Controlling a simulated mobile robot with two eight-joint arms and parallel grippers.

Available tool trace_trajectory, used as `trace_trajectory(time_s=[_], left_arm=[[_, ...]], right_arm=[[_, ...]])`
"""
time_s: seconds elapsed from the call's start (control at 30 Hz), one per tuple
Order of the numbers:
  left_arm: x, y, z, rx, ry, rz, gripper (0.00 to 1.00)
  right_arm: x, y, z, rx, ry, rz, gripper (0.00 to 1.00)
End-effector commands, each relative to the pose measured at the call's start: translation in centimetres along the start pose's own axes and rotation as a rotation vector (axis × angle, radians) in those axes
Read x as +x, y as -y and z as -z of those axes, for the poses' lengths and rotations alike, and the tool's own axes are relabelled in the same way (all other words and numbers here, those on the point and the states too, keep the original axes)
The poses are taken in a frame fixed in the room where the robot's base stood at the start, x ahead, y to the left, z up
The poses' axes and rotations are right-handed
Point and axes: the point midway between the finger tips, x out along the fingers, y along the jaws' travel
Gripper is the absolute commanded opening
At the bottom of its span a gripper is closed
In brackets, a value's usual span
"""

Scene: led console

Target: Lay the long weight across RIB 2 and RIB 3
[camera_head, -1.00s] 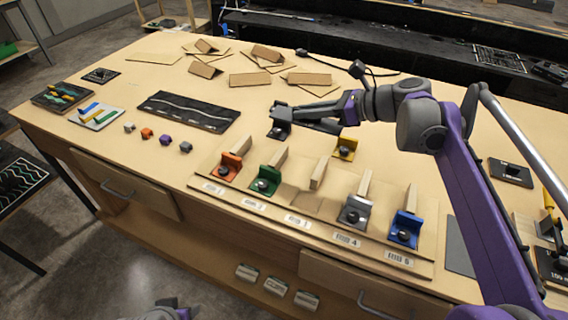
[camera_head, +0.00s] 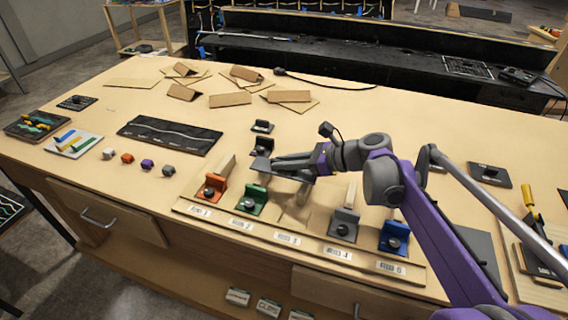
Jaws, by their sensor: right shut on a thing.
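My right gripper (camera_head: 268,164) is shut on a dark, long bar, apparently the long weight (camera_head: 302,175), which my fingers partly cover. The gripper is over the rack, behind RIB 2 and RIB 3. RIB 2 (camera_head: 276,168) is a wooden strip with a green bracket (camera_head: 250,199) at its front. RIB 3 (camera_head: 297,203) is a wooden strip with no bracket visible, mostly hidden under my gripper. I cannot tell whether the bar touches either rib. My left gripper is not in view.
Orange (camera_head: 211,188), grey (camera_head: 343,226) and blue (camera_head: 394,238) brackets stand on the other ribs. Dark blocks (camera_head: 262,146) stand just behind my gripper tips. A black panel (camera_head: 170,135) and small cubes (camera_head: 147,164) lie left. Folded cardboard pieces (camera_head: 230,100) lie at the back.

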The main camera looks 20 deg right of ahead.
Motion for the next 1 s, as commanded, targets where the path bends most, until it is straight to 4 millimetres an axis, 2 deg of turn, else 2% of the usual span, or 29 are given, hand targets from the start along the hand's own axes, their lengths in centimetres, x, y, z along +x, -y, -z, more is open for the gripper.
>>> trace_trajectory(time_s=[0.8,0.83,0.97,1.0], left_arm=[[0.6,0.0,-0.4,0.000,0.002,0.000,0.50],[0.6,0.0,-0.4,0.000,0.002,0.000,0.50],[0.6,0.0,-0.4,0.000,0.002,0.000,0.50],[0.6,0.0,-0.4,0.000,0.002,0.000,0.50]], right_arm=[[0.6,0.0,1.3,0.000,0.002,0.000,0.00],[0.6,0.0,1.4,0.000,0.000,0.000,0.21],[0.6,0.0,1.3,0.000,0.000,0.000,0.44],[0.6,0.0,1.3,0.000,0.000,0.000,0.47]])
